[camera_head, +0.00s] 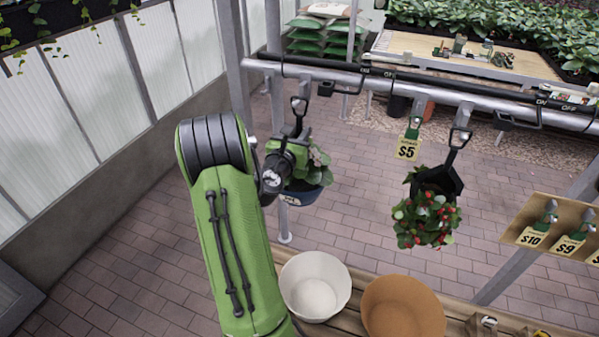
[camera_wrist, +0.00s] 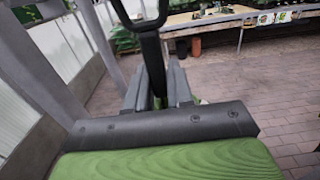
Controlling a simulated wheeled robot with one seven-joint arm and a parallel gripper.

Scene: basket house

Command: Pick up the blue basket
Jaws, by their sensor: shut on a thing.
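The blue basket (camera_head: 303,196) hangs upright left of centre in the head view, with leafy green plants in it. Its black hanger (camera_head: 298,112) rises above it to a hook just below the rail; I cannot tell whether the hook still bears on the rail. My gripper (camera_head: 299,147) is at the hanger, above the basket's rim, and partly hides the plants. In the wrist view my gripper (camera_wrist: 158,90) is shut on the black hanger strap (camera_wrist: 152,50). The basket itself is hidden in the wrist view.
A metal rail (camera_head: 420,92) crosses above. A second hanging basket with red-flecked plants (camera_head: 426,220) hangs to the right, near a $5 tag (camera_head: 407,149). A white pot (camera_head: 315,287) and an orange pot (camera_head: 402,308) stand on a wooden bench below. Brick floor is open behind.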

